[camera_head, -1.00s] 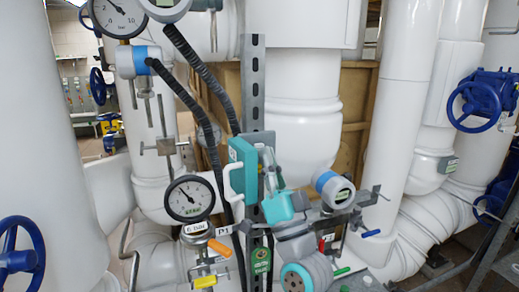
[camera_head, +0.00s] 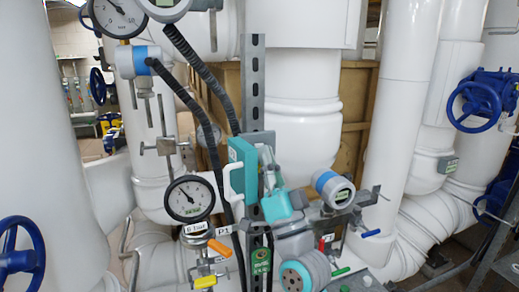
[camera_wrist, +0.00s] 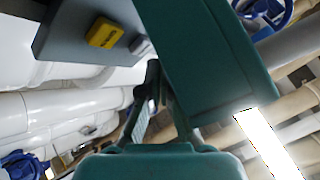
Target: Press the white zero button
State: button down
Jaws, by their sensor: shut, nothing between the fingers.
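A pale button (camera_wrist: 138,45) sits beside a yellow button (camera_wrist: 105,32) on a grey panel (camera_wrist: 65,35) in the wrist view. The pale button is small and partly cut off by a teal box (camera_wrist: 200,55); I cannot read any mark on it. The teal box also shows in the head view (camera_head: 239,158), fixed to an upright metal rail, with a white handle at its left. My teal gripper (camera_head: 266,160) is close to the right of this box. In the wrist view my gripper's dark fingers (camera_wrist: 153,85) are shut and empty, pointing up beside the box, with the pale button a little beyond. Contact cannot be told.
The slotted rail (camera_head: 254,75) stands behind the box. A pressure gauge (camera_head: 190,198) and a blue-ringed meter (camera_head: 333,187) flank my gripper. Black hoses (camera_head: 195,80) run down at the left. Thick white pipes (camera_head: 298,110) fill the background; blue handwheels (camera_head: 480,105) stand at the sides.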

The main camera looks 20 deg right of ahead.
jog(key=shift+w, duration=0.15)
dwell(0.5)
jog(key=shift+w, duration=0.3)
jog(key=shift+w+r, duration=0.1)
jog(key=shift+w, duration=0.55)
dwell(1.5)
jog(key=shift+s+a+f, duration=0.1)
jog(key=shift+s+f, duration=0.15)
jog(key=shift+f, duration=0.05)
jog(key=shift+s, duration=0.6)
